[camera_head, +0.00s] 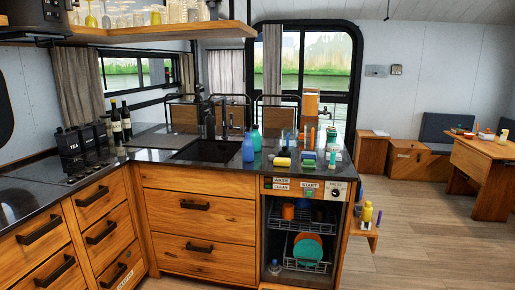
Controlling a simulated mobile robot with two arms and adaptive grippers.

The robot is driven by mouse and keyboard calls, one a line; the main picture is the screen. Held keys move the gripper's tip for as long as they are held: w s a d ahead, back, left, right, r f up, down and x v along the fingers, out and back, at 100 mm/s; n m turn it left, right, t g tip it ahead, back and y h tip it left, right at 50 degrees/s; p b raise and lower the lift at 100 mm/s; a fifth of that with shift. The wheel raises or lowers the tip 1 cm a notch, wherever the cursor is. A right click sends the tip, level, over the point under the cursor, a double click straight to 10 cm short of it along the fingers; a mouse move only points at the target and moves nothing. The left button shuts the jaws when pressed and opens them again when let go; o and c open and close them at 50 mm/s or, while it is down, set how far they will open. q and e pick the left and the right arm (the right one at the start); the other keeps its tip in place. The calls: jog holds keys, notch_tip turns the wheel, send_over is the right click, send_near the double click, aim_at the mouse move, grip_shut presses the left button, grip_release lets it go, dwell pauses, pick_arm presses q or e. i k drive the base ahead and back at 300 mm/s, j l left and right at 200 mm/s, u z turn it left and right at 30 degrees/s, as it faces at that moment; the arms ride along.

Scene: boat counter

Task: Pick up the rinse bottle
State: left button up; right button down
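Several bottles are in view, and I cannot read a label that tells which is the rinse bottle. A blue bottle (248,150) stands upright on the dark counter, just right of the sink. A teal-green bottle (257,140) stands right beside and slightly behind it. A yellow bottle (367,212) stands on a small wooden side shelf right of the dishwasher. Neither of my grippers shows in this view.
The sink (208,151) is left of the bottles. Sponges (282,162) and other small items crowd the counter's right end. Below, the dishwasher (301,207) shows its racks and dishes. Dark wine bottles (116,124) stand at the left. The floor (430,240) at right is clear.

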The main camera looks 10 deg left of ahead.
aim_at(248, 146)
jog(key=i+j+z, duration=0.15)
jog(key=j+z, duration=0.25)
jog(key=i+j+z, duration=0.1)
jog(key=j+z, duration=0.2)
jog(key=z, duration=0.15)
jog(key=j+z, duration=0.4)
